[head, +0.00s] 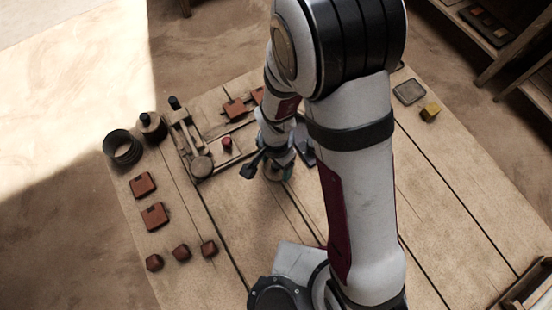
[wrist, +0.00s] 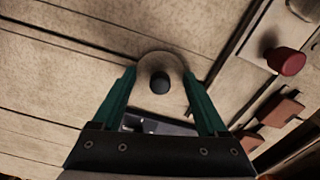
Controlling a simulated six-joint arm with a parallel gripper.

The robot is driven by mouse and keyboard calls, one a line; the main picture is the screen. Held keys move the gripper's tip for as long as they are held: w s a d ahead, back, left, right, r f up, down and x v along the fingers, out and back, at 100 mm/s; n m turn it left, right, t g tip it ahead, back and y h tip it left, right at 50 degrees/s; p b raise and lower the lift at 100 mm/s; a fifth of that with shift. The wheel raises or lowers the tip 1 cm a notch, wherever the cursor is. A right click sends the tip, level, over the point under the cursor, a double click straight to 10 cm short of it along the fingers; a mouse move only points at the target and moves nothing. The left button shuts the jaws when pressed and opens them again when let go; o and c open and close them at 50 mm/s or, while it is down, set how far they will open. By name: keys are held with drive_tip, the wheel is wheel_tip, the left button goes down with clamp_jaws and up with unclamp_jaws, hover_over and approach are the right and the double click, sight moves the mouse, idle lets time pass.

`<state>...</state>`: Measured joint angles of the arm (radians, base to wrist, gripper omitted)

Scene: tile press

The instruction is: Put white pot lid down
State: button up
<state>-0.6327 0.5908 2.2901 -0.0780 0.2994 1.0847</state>
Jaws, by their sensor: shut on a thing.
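The white pot lid (wrist: 147,66) is a pale round disc with a dark knob (wrist: 160,84), seen between my green fingertips in the wrist view. My gripper (wrist: 160,76) is shut on it, one finger on each side. In the head view my gripper (head: 271,168) is low over the middle of the wooden table, right of the press (head: 190,142). The lid shows there only partly, as a small pale shape (head: 272,176) between the fingers. I cannot tell whether it touches the table.
A dark ringed pot (head: 123,148) and a dark jar (head: 151,125) stand at the left edge. Brown tiles (head: 154,215) and clay lumps (head: 181,252) lie at the left. A yellow block (head: 430,111) and grey tray (head: 408,92) lie at the right. Boards left of my base are bare.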

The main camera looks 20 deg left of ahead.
drive_tip(key=o, duration=1.2)
drive_tip(key=shift+o, duration=0.2)
drive_tip(key=shift+r, duration=0.1)
wheel_tip(320, 180, up, 12)
drive_tip(key=s+d+r+y, duration=0.1)
drive_tip(key=s+d+r, duration=0.8)
drive_tip(key=d, duration=0.5)
drive_tip(key=shift+s+y, duration=0.4)
drive_tip(key=shift+s, duration=0.55)
